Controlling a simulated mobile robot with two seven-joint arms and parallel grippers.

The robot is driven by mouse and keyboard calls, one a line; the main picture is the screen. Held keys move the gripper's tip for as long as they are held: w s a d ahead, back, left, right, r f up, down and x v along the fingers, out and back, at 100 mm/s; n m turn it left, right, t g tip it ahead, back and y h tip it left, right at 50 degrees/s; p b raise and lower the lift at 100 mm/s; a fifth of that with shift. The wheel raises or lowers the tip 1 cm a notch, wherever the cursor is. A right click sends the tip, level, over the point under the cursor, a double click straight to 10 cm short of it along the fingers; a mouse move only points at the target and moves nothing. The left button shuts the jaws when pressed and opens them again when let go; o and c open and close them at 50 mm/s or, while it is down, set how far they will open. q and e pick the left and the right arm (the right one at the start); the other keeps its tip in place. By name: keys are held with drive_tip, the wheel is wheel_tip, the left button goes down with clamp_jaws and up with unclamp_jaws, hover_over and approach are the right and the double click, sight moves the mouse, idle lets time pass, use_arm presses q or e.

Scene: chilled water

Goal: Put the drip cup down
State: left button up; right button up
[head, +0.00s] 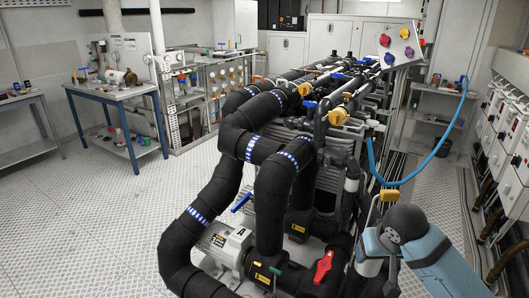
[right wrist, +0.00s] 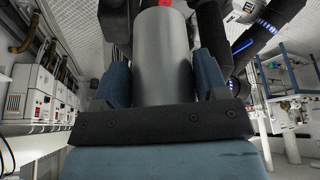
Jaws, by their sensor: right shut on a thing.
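The drip cup (right wrist: 163,55) is a plain grey cylinder in the right wrist view. My right gripper (right wrist: 163,85) is shut on it, with one blue finger on each side. The cup's lower part is hidden behind the dark gripper body, and its contents do not show. In the head view my right arm comes in at the lower right, beside the black pipework; its wrist largely hides the gripper. My left gripper is in neither view.
Black insulated pipes (head: 235,130) and a pump (head: 222,245) fill the middle. A red valve handle (head: 323,267) is close left of my right arm. A blue hose (head: 418,172) hangs behind it. A blue-framed workbench (head: 113,92) stands at left. The left floor (head: 95,215) is clear.

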use_arm(q)
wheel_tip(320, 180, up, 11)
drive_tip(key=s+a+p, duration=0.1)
drive_tip(key=p, duration=1)
drive_tip(key=shift+p, duration=0.35)
use_arm(e)
drive_tip(key=s+f+v, duration=0.1)
drive_tip(key=s+v, duration=0.2)
drive_tip(key=v, duration=1)
drive_tip(key=shift+s, duration=0.15)
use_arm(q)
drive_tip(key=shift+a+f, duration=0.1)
use_arm(e)
drive_tip(key=shift+a+r, duration=0.1)
